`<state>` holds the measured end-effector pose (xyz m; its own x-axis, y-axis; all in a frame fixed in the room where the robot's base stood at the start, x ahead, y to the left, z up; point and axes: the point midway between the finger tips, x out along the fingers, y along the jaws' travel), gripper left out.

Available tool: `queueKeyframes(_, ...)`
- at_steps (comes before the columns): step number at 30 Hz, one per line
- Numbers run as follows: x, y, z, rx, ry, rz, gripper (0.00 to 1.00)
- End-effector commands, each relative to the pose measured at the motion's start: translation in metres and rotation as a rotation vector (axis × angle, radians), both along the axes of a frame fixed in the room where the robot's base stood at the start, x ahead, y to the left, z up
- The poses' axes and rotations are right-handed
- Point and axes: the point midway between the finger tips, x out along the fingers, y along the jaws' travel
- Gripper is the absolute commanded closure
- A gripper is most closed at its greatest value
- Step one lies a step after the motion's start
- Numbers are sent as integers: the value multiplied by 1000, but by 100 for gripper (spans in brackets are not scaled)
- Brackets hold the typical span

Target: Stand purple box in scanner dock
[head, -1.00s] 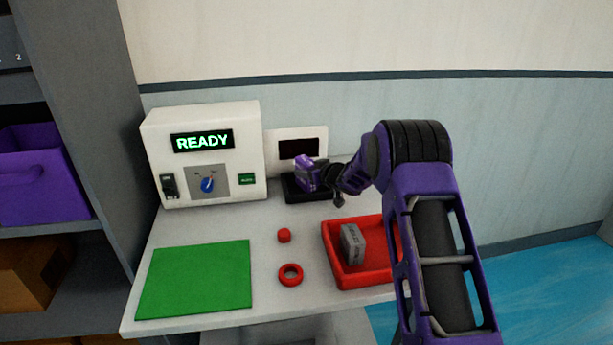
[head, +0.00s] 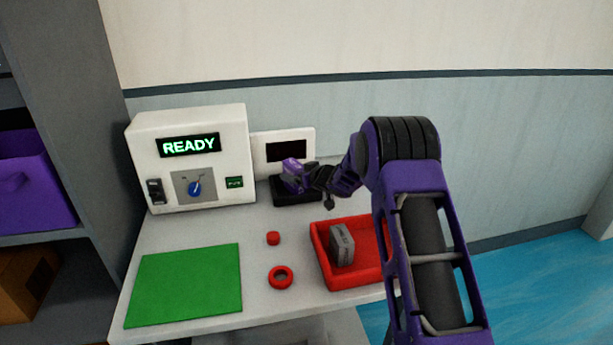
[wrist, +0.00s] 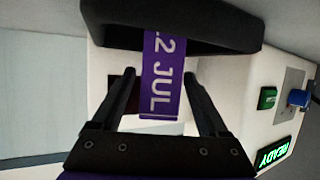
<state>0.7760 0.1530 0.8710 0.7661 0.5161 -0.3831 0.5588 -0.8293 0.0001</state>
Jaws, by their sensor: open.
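The purple box (head: 292,174) stands at the black scanner dock (head: 296,198), in front of a small white panel with a dark screen. In the wrist view the purple box (wrist: 162,85) shows a label ending in "2 JUL", and its far end meets the black dock (wrist: 210,28). My gripper (head: 317,178) is at the right side of the box. In the wrist view my gripper's fingers (wrist: 160,92) are spread on both sides of the box, with gaps visible. The base of the box in the dock is hidden from clear view.
A white machine (head: 190,160) reading "READY" stands left of the dock. A red tray (head: 335,279) holds a grey box (head: 342,244). A red cap (head: 273,238), a red ring (head: 281,278) and a green mat (head: 185,285) lie on the table.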

Motion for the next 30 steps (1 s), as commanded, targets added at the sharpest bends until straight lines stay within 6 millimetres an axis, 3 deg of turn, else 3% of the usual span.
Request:
queueKeyframes(16,-75,-51,39,0,0,-1,23)
queueKeyframes(30,-84,-57,42,0,0,0,23)
